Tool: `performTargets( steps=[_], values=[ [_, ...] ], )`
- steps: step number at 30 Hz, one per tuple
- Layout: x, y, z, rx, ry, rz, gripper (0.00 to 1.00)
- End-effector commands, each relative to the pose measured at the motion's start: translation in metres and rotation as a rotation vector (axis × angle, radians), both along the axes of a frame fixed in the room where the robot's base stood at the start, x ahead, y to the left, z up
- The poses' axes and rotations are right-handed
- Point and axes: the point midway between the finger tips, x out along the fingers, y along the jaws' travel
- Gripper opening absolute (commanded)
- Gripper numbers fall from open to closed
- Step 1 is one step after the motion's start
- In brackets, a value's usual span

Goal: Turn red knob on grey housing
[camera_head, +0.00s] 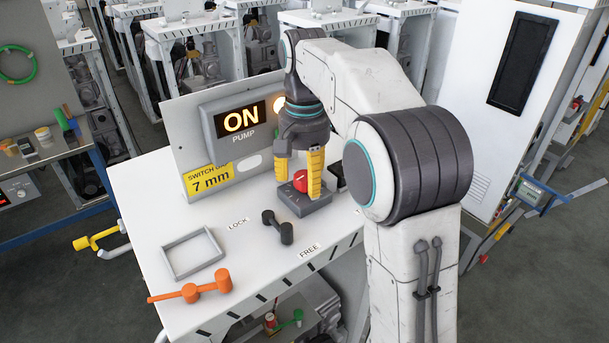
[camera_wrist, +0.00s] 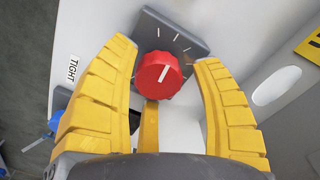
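The red knob (camera_head: 301,180) sits on top of the grey housing (camera_head: 312,208) on the white bench. In the wrist view the knob (camera_wrist: 159,76) has a white pointer line tilted slightly right of straight up, and the housing (camera_wrist: 185,38) has white tick marks around it. My gripper (camera_head: 299,190) points down over the housing. In the wrist view my gripper (camera_wrist: 168,62) has its yellow fingers spread on either side of the knob, with gaps left and right. A third finger lies below the knob; I cannot tell whether it touches.
A grey box (camera_head: 240,120) reading "ON PUMP" stands behind, beside a lit lamp (camera_head: 280,103). On the bench lie a dark double-ended handle (camera_head: 278,228), an empty grey frame (camera_head: 194,272) and an orange tool (camera_head: 190,292). A blue-ended part (camera_wrist: 55,121) shows left in the wrist view.

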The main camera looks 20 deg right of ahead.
Motion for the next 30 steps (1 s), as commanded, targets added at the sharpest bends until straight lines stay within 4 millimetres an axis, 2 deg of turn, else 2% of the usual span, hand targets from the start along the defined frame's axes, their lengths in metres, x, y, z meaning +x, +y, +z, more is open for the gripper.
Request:
performTargets(
  steps=[13, 30],
  values=[
    [0.000, 0.000, 0.007, 0.000, -0.001, 0.001, 0.65],
    [0.000, 0.000, 0.063, 0.000, -0.001, 0.001, 0.65]
  ],
)
